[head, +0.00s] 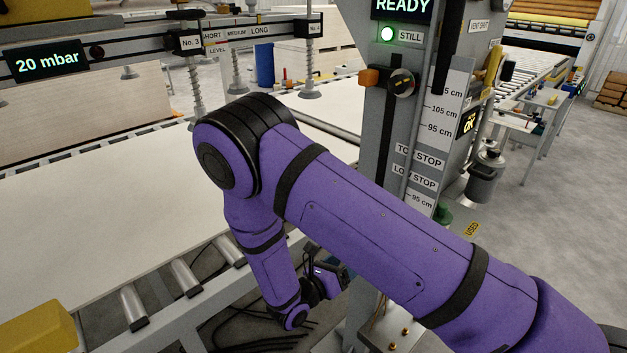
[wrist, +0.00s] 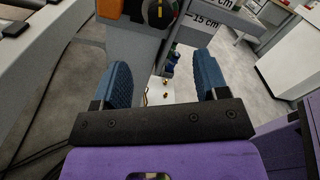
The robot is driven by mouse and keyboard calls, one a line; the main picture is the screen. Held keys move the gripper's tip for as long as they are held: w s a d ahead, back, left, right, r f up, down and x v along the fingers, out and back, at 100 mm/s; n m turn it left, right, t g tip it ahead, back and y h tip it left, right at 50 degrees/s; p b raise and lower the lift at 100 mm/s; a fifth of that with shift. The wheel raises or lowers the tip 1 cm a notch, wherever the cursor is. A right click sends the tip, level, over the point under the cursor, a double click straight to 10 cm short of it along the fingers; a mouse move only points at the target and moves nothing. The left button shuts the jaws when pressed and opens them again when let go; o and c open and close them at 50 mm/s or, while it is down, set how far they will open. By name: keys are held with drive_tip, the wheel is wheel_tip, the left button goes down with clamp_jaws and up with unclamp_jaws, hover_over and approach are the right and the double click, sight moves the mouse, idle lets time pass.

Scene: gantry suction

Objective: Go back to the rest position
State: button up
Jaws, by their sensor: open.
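My gripper (wrist: 163,82) is open in the wrist view, its two blue fingers apart with nothing between them. Past the fingers stand a grey post and a dark knob (wrist: 160,12) with a yellow mark, beside an orange part. In the head view my purple arm reaches from the lower right to an elbow at the centre, then bends down. My gripper (head: 330,275) hangs low there beside the roller conveyor, and its fingers are hard to make out.
A grey column (head: 380,150) with a READY display and a lit green lamp (head: 387,34) stands close behind my arm. A large pale board (head: 100,220) lies on the rollers (head: 185,278) at left. Suction cups (head: 312,92) hang above. Grey floor (head: 560,240) is clear at right.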

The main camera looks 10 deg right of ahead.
drive_tip(key=s+d+r+m+g+y, duration=0.2)
drive_tip(key=d+r+m+g, duration=0.5)
drive_tip(key=r, duration=0.5)
drive_tip(key=s+d+r+m+g+y, duration=0.25)
drive_tip(key=d+r+m+g, duration=0.2)
drive_tip(key=r+m, duration=0.65)
drive_tip(key=s+d+r+m+t+y, duration=0.2)
drive_tip(key=s+r+m+y, duration=0.3)
drive_tip(key=s+r, duration=0.4)
drive_tip(key=s+d+r+m+t+y, duration=0.2)
drive_tip(key=s+r+m+t+y, duration=0.2)
drive_tip(key=s+r+m, duration=0.3)
wheel_tip(320, 180, up, 3)
drive_tip(key=shift+s+d+f+m+y, duration=0.1)
drive_tip(key=shift+s+d+m+y, duration=0.35)
drive_tip(key=shift+s, duration=0.5)
